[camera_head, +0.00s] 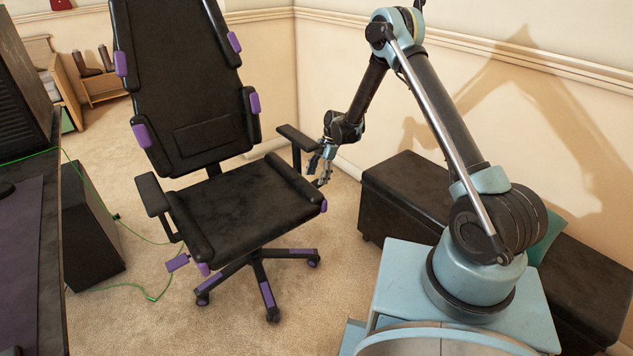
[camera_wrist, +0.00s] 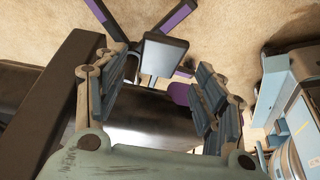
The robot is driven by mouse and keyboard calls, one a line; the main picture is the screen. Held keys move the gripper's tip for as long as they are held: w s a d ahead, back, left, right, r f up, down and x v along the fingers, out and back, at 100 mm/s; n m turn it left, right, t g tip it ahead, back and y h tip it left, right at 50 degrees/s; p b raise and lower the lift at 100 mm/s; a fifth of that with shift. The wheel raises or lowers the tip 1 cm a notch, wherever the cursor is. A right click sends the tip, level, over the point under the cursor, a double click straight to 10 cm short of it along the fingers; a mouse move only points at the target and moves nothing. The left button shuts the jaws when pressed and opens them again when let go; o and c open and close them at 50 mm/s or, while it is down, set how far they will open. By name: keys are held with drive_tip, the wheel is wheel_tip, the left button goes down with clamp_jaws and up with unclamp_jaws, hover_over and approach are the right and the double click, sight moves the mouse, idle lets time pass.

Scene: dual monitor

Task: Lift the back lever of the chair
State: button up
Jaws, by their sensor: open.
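The black chair (camera_head: 235,208) with purple trim stands in the middle of the head view. A purple paddle (camera_head: 178,262) sticks out below the left side of its seat. My gripper (camera_head: 320,170) is low beside the right side of the seat, just beyond the right armrest (camera_head: 298,138). In the wrist view my gripper (camera_wrist: 160,65) is open, its fingers spread apart. A flat grey paddle (camera_wrist: 164,55) on a thin stem shows between and beyond the fingertips; it may be the back lever. I cannot tell whether the fingers touch it. That lever is not visible in the head view.
A long dark bench (camera_head: 415,200) runs along the wall right of the chair, near my arm. A desk (camera_head: 50,270) and a black box (camera_head: 90,230) stand at left, with a green cable on the carpet. The armrest (camera_wrist: 62,100) is close to the gripper's left finger.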

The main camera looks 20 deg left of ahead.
drive_tip(key=v, duration=0.9)
drive_tip(key=shift+r, duration=0.15)
